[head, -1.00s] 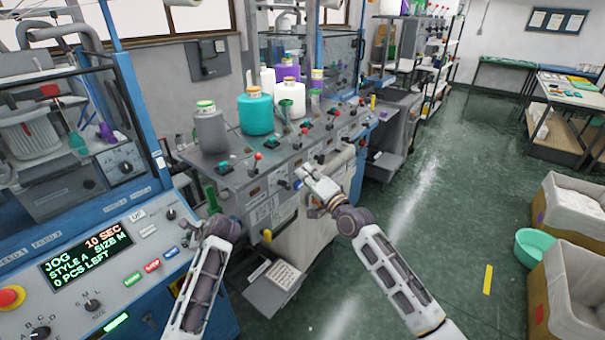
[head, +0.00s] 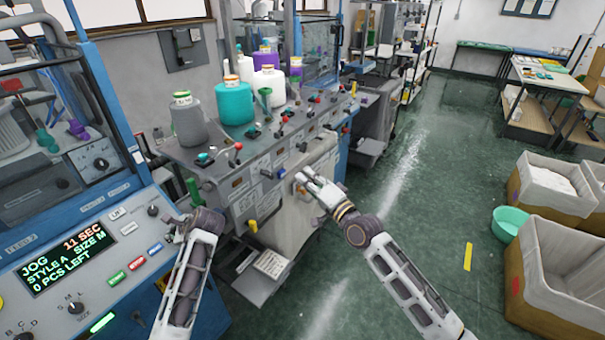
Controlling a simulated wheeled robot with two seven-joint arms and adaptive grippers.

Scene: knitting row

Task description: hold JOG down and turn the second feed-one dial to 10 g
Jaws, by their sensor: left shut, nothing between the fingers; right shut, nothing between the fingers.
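The near machine's control panel (head: 60,295) is at the lower left. Its display (head: 65,255) reads JOG 11 SEC, STYLE A SIZE M, 0 PCS LEFT. Green (head: 116,278), red (head: 136,264) and blue (head: 155,249) buttons sit beside it; their lettering is too small to read. My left gripper (head: 183,224) is shut and empty by the panel's right edge; I cannot tell whether it touches anything. My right gripper (head: 306,180) is shut and empty at the front of the second machine (head: 260,185). A dial (head: 100,163) shows behind the panel; its setting is unreadable.
Grey (head: 188,124) and teal (head: 235,103) yarn cones stand on the second machine among small red and teal levers. A grey tray (head: 255,277) lies low between my arms. Lined boxes (head: 560,275) and a green basin (head: 508,224) are at the right. The green floor between is clear.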

